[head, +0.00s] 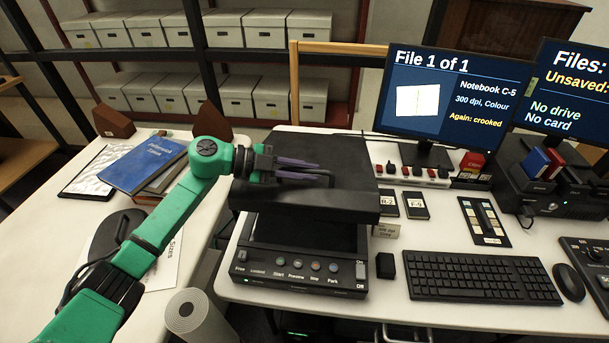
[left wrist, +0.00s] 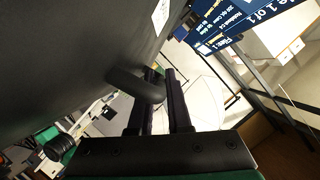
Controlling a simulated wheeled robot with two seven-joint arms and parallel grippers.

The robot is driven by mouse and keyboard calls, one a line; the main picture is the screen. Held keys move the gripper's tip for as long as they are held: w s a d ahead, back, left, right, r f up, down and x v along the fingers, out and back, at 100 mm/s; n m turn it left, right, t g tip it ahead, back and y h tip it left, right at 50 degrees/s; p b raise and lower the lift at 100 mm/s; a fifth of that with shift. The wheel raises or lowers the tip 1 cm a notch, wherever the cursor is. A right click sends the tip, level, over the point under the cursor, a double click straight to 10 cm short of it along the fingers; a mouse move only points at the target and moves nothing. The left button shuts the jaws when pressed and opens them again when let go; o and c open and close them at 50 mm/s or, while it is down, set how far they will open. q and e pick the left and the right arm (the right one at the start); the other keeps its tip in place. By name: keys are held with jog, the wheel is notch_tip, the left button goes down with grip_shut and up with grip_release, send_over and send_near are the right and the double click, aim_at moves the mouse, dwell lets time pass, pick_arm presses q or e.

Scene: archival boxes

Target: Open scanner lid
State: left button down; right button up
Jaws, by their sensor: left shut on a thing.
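The black scanner has its control panel (head: 300,273) at the front, with a row of buttons. Its lid (head: 345,203) shows as a thick dark slab above the base, with a dark space between it and the panel. The lid seems partly raised; its exact angle is hard to tell. My left gripper (head: 318,170) reaches in from the left over the lid and is shut on the dark curved lid handle. In the left wrist view, the handle (left wrist: 135,85) loops from the lid's dark surface (left wrist: 75,55) to between the fingers (left wrist: 164,85). My right gripper is not in view.
A monitor (head: 444,95) reading "File 1 of 1" and "Again: crooked" stands right of the scanner. A keyboard (head: 482,277) and mouse (head: 569,282) lie at the right. A blue book (head: 143,165) lies on the left table. A rolled mat (head: 193,312) stands in front.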

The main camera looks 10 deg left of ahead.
pick_arm(q)
jog(key=shift+n+g, duration=0.3)
jog(key=shift+n, duration=0.2)
jog(key=w+r, duration=0.1)
jog(key=w+r+p, duration=0.1)
jog(key=r, duration=0.1)
jog(key=w+r+p, duration=0.1)
jog(key=r, duration=0.1)
jog(key=shift+r, duration=0.25)
jog(key=w+r, duration=0.4)
jog(key=shift+w+r+n+g+p, duration=0.15)
jog(key=shift+w+n+g+p, duration=0.15)
jog(key=shift+p, duration=0.15)
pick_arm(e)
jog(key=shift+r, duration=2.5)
